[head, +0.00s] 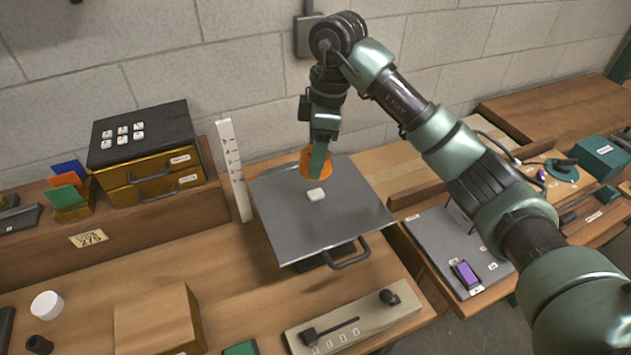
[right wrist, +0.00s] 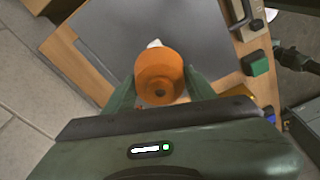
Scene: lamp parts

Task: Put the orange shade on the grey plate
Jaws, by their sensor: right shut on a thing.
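The orange shade (head: 306,165) is held between the fingers of my right gripper (head: 319,163), which is shut on it. In the right wrist view the shade (right wrist: 159,72) sits between the two green fingertips (right wrist: 158,88), with a small dark hole in the face towards the camera. The grey plate (head: 348,215) is a wide square on the wooden bench, with a dark handle at its front. The shade shows over the plate's back part; I cannot tell whether it touches. My left gripper is not in view.
A white marked post (head: 234,170) stands at the plate's left edge, beside a drawer box (head: 150,160). A wooden block (head: 157,320) and a slider panel (head: 355,322) are in front. A lower grey board with a purple item (head: 466,273) is to the right.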

